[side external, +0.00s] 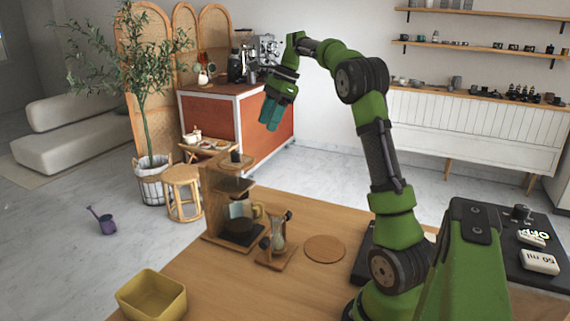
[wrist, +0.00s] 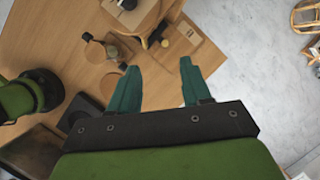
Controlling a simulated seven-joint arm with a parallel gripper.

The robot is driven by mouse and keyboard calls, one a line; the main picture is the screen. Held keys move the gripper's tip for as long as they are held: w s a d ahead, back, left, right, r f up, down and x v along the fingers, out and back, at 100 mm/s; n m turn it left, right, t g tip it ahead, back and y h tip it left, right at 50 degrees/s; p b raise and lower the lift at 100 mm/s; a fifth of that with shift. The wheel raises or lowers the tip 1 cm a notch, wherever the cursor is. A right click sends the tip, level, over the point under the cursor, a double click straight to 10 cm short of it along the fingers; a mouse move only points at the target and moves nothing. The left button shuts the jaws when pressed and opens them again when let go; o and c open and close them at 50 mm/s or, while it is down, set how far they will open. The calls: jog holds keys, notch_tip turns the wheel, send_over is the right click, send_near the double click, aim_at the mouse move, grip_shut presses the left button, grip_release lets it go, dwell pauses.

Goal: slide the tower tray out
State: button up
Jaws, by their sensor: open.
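The wooden coffee tower (side external: 214,205) stands upright on the table, left of centre in the side view. A glass carafe with a pale handle sits inside it. The dark tray (side external: 246,238) lies low at the tower's base, under the carafe, and shows only in part. In the wrist view, the tower (wrist: 190,42) is near the top centre, seen from above; its tray cannot be made out clearly there. My gripper (side external: 269,127) is high above the table and well clear of the tower. Its teal fingers (wrist: 160,64) are apart with nothing between them, pointing down.
A small wooden stand with black knobs (side external: 276,256) stands close beside the tower on the right. A round cork mat (side external: 324,249) lies further right. A yellow bin (side external: 152,298) is at the front left. Bare tabletop lies in front of the tower.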

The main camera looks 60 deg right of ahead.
jog(key=shift+m, duration=0.7)
jog(key=s+d+x, duration=0.1)
jog(key=x, duration=0.8)
jog(key=s+d+f+x, duration=0.1)
jog(key=d+x, duration=0.1)
jog(key=x, duration=0.8)
jog(key=s+d+f+x, duration=0.1)
jog(key=d+x, duration=0.1)
jog(key=x, duration=0.7)
jog(key=shift+f, duration=0.35)
jog(key=shift+c, duration=0.3)
grip_shut()
jog(key=shift+d, duration=0.1)
